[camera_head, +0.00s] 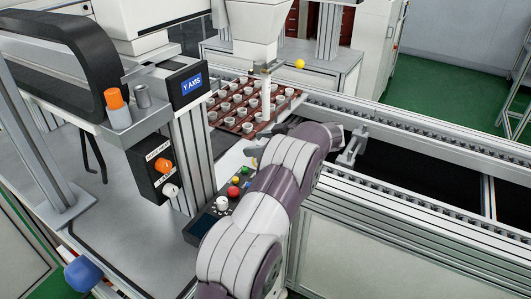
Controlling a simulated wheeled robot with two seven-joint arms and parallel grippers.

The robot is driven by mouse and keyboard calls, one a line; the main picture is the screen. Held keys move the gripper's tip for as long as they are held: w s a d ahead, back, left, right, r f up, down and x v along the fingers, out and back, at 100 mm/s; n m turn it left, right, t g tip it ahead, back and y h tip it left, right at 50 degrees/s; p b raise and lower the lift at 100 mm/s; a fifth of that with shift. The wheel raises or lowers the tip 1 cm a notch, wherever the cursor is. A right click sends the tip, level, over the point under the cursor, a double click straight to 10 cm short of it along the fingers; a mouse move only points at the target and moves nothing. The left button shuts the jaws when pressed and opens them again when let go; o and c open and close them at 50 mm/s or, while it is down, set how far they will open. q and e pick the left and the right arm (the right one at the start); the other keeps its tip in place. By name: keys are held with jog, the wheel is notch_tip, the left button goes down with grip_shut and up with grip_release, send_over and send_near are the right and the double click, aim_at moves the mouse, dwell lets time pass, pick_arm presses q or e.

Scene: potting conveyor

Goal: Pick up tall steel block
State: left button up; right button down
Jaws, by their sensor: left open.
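I cannot single out a tall steel block with certainty. A small upright grey metal piece (142,96) stands on the machine's ledge at the left, beside an orange-capped piece (115,100). A silvery bracket-like metal part (353,146) sits at the conveyor rail, just right of my left wrist. My left arm reaches up from the bottom centre. My left gripper (264,141) is open near the front edge of the brown tray, partly hidden by my own wrist. I see nothing between its fingers. My right gripper is not in view.
The brown tray (293,100) holds several small pale cups under a white nozzle head (256,35). A control panel (207,222) with coloured buttons is close to my left forearm. The conveyor rails (440,141) run right. A yellow ball (300,64) is behind the tray.

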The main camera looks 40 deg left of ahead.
pick_arm(q)
jog(key=shift+r, duration=0.1)
jog(key=c, duration=1.3)
